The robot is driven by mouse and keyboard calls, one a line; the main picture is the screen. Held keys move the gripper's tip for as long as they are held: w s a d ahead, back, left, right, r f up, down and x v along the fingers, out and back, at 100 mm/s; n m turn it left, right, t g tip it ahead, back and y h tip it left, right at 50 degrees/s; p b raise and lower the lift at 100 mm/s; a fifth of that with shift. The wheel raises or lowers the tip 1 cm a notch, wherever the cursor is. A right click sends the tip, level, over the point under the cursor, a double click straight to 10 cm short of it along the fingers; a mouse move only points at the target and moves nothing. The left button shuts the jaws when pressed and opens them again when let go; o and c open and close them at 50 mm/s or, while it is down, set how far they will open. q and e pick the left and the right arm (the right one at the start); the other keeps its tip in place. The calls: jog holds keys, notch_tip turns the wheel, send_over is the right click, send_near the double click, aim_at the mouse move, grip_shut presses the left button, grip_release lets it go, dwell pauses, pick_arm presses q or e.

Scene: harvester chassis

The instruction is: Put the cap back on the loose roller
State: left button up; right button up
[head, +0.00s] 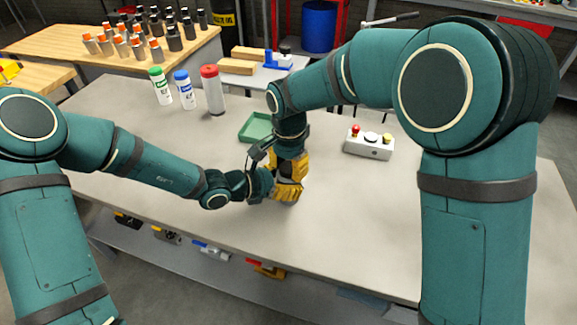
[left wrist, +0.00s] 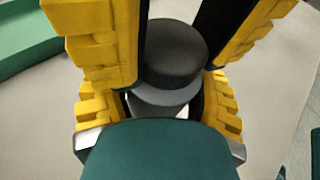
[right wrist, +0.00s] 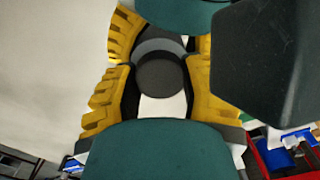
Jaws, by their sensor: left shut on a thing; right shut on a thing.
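My two grippers meet over the table, just in front of the green tray. My right gripper (head: 291,167) comes down from above, and my left gripper (head: 284,191) reaches in from the left below it. Between their yellow fingers is a dark round piece, seemingly the cap, in the left wrist view (left wrist: 176,55) and the right wrist view (right wrist: 160,76). A grey round part, seemingly the roller (left wrist: 160,101), lies against it, also in the right wrist view (right wrist: 160,48). Both grippers are shut on these parts. Fingers hide the join, so I cannot tell whether the cap is seated.
The green tray (head: 256,128) lies just behind the grippers. Green-capped (head: 160,87), blue-capped (head: 185,91) and red-capped (head: 212,92) bottles stand back left. A button box (head: 369,145) sits right. The table front (head: 190,215) is clear. Several cylinders stand on the wooden table behind.

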jog(key=shift+f, duration=0.5)
dwell(0.6)
pick_arm(q)
jog(key=shift+d+r, duration=0.1)
pick_arm(e)
jog(key=shift+s+d+f, duration=0.1)
jog(key=shift+d+f, duration=0.05)
jog(key=shift+f, duration=0.25)
dwell(0.3)
jog(key=shift+r, duration=0.65)
jog(key=shift+r, duration=0.3)
dwell(0.5)
jog(key=shift+f, duration=0.6)
dwell(0.4)
jog(key=o, duration=0.7)
jog(key=shift+c, duration=0.2)
jog(key=shift+o, duration=0.7)
